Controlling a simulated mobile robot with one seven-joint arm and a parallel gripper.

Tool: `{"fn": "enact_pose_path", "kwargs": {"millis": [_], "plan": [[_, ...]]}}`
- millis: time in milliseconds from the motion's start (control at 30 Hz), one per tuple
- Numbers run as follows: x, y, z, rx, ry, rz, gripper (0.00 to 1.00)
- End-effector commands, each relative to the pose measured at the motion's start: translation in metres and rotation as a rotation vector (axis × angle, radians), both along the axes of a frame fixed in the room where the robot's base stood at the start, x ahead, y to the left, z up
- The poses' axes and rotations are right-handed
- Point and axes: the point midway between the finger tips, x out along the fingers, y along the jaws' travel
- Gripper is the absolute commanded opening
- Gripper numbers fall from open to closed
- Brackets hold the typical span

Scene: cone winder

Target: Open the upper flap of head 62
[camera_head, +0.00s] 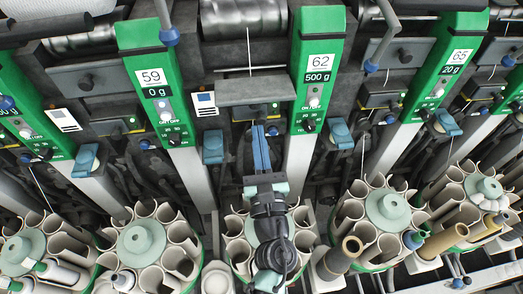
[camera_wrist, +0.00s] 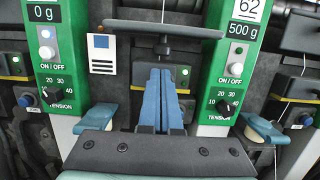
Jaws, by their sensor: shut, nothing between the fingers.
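The green panel of head 62 (camera_head: 318,62) reads "62" and "500 g". It also shows in the wrist view (camera_wrist: 239,60). A grey flap plate (camera_head: 248,92), left of that panel, lies nearly level; in the wrist view the flap (camera_wrist: 164,30) spans the top between two green panels. A dark knob (camera_wrist: 164,47) shows just below its middle. My gripper (camera_head: 258,130) has blue fingers side by side, shut and empty. In the wrist view my gripper's tips (camera_wrist: 161,72) point up just below the knob; I cannot tell whether they touch anything.
Panel 59 (camera_head: 154,88) stands to the left and panel 65 (camera_head: 442,83) to the right. Blue levers (camera_wrist: 95,118) (camera_wrist: 262,128) flank the fingers. Round carriers with tubes, one around a pale green hub (camera_head: 388,210), fill the space below.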

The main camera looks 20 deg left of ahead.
Motion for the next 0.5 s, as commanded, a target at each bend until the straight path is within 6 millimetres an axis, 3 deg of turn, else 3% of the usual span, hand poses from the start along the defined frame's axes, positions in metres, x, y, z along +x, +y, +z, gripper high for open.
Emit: {"fn": "enact_pose_path", "kwargs": {"millis": [200,500], "plan": [[0.022,0.009,0.005,0.000,-0.001,0.001,0.00],[0.028,0.012,0.006,0.001,0.001,0.000,0.00]]}}
